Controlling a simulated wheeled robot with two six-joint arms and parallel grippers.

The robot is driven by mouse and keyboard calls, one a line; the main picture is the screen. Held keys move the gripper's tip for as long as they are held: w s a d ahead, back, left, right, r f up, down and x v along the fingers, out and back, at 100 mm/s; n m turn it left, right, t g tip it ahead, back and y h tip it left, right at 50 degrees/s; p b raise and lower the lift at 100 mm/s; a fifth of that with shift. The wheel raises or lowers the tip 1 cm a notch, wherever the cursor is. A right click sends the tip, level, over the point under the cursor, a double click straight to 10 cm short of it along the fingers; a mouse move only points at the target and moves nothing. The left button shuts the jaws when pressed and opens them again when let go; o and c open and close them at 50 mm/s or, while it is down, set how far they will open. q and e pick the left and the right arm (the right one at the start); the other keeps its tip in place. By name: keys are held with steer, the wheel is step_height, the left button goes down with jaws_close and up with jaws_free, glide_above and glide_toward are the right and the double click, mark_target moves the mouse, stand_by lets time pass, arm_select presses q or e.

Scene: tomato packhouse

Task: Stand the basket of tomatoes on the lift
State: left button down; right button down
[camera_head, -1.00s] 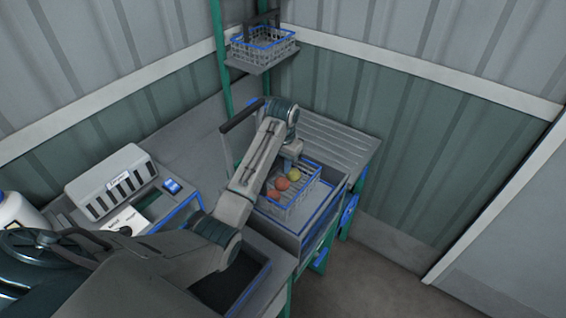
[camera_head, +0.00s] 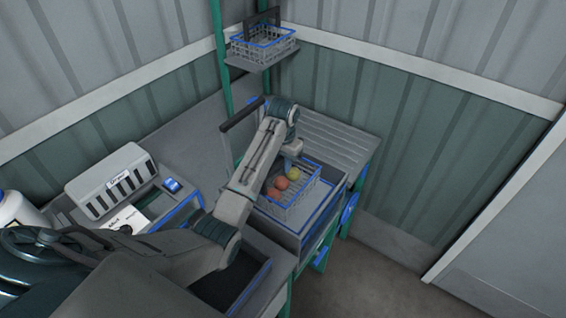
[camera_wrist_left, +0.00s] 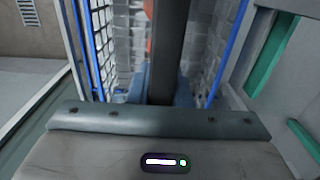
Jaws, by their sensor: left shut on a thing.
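The basket of tomatoes (camera_head: 308,198) is a grey wire basket with a blue rim. It is at the near right part of the bench, with red and yellow-green tomatoes (camera_head: 281,183) in it. My left gripper (camera_head: 287,165) is at the basket from above, its arm hiding the basket's left side. In the left wrist view, a dark bar (camera_wrist_left: 168,45), seemingly the basket's handle, runs between the blue fingertips, and they are shut on it. Whether the basket's bottom touches the surface below cannot be told. My right gripper is not in view.
A small shelf (camera_head: 262,62) on a green post (camera_head: 217,30) carries another blue-rimmed wire basket (camera_head: 262,48). A grey slotted box (camera_head: 110,180) and a blue-edged device (camera_head: 172,185) stand at left. A ribbed surface (camera_head: 330,135) behind the basket is clear.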

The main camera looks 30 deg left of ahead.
arm_select(q)
steer(key=shift+f, duration=0.4)
steer(key=c, duration=1.3)
jaws_free()
steer(key=shift+c, duration=1.3)
